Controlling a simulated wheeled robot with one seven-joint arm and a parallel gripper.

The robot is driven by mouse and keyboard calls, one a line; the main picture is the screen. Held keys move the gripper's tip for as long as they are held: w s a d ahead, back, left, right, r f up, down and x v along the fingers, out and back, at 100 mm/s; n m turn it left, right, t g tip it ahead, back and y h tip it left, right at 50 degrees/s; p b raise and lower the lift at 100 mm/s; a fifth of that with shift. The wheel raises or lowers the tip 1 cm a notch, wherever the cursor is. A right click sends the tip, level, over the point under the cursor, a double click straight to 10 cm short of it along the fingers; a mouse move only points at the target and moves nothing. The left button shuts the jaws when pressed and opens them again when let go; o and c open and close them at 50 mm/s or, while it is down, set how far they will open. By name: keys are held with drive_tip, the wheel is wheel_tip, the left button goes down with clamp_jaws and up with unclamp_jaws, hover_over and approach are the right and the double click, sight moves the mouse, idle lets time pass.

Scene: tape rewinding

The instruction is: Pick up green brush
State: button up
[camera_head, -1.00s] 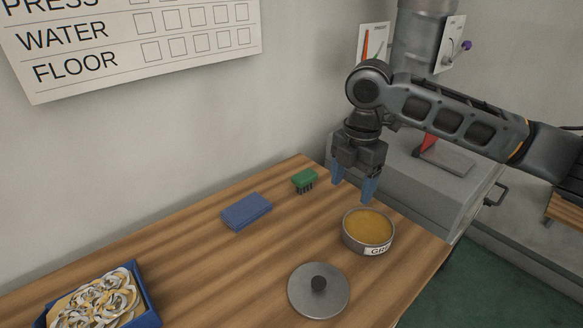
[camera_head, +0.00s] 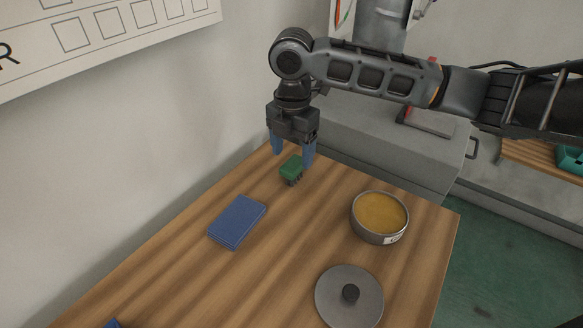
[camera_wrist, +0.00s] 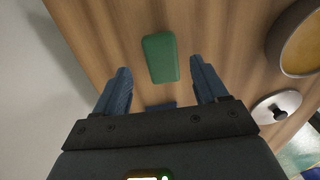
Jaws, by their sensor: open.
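The green brush (camera_head: 291,167) lies bristles down on the wooden table, near its far end by the wall. In the wrist view the green brush (camera_wrist: 160,58) shows from above, ahead of and between the two blue fingers. My gripper (camera_head: 292,155) is open and empty, pointing down. Its fingertips are just above and behind the brush in the head view. In the wrist view my gripper (camera_wrist: 161,80) has one finger to each side, apart from the brush.
A blue block (camera_head: 237,221) lies left of the brush. A round tin with yellow contents (camera_head: 381,212) stands right, with a grey lid (camera_head: 349,297) in front. A grey machine (camera_head: 385,135) stands behind the table (camera_head: 290,262). A wall borders the left side.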

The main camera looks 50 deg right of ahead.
sight(293, 163)
drive_tip(key=shift+s+f+p, duration=0.15)
drive_tip(key=shift+f+p, duration=0.15)
drive_tip(key=shift+f, duration=1.9)
drive_tip(key=c, duration=1.1)
drive_tip(key=shift+r, duration=0.15)
drive_tip(key=shift+r, duration=0.55)
wheel_tip(293, 163, up, 3)
drive_tip(key=shift+f+b, duration=0.1)
drive_tip(key=shift+b, duration=0.3)
drive_tip(key=d+r, duration=0.2)
drive_tip(key=d, duration=0.1)
drive_tip(key=s+d+r+b, duration=0.1)
drive_tip(key=d+r, duration=0.1)
drive_tip(key=d, duration=0.2)
drive_tip(key=d+r+b, duration=0.1)
drive_tip(key=d+r, duration=0.2)
drive_tip(key=d, duration=0.1)
drive_tip(key=shift+s+d, duration=0.25)
drive_tip(key=shift+s, duration=0.1)
